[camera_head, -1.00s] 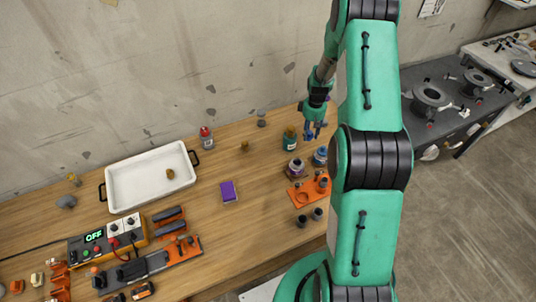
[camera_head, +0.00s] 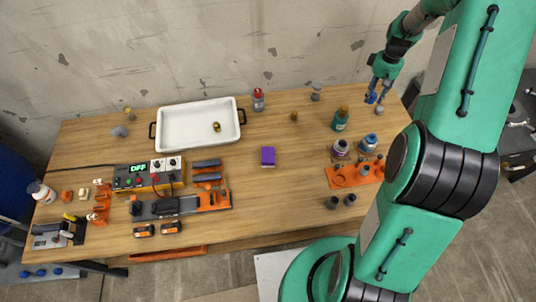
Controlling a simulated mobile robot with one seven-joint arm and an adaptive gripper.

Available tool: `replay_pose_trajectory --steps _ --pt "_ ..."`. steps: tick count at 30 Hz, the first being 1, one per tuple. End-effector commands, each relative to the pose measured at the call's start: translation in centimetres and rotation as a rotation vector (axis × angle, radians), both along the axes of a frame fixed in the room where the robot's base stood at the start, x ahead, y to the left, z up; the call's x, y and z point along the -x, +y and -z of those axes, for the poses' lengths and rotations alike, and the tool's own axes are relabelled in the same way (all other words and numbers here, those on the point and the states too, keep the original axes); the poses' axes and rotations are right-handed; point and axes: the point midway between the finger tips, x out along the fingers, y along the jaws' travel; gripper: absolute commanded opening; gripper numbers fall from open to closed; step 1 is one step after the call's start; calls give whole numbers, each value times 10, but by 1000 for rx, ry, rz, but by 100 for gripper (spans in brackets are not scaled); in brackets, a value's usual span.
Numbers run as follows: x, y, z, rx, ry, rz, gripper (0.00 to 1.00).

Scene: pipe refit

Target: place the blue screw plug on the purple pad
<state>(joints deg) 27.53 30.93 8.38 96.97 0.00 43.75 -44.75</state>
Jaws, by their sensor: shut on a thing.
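The purple pad (camera_head: 268,157) lies flat on the middle of the wooden table. My gripper (camera_head: 376,93) is at the right end of the table, above its back right part, with its fingers pointing down. It is shut on a small blue thing, which looks like the blue screw plug (camera_head: 371,98). The plug appears held above the table top, to the right of the pad and well apart from it. Its exact shape is too small to tell.
A green bottle (camera_head: 340,119) stands left of my gripper. An orange holder (camera_head: 355,175) and jars (camera_head: 340,149) are at the right front. A white tray (camera_head: 199,143) is left of the pad. A red-capped bottle (camera_head: 258,99) stands behind it. Table around the pad is clear.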

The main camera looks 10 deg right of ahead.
Motion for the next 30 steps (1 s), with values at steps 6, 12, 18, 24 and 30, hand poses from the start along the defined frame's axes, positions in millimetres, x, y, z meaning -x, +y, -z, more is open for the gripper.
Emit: replay_pose_trajectory --steps 6,12,18,24,30 --pt "3 40 -9 0 0 -44 18" --pt "12 95 -12 1 1 -106 18" --pt "32 166 -15 2 0 -190 18" --pt "62 232 -16 3 0 -275 18" --pt "100 292 -15 4 0 -361 18"
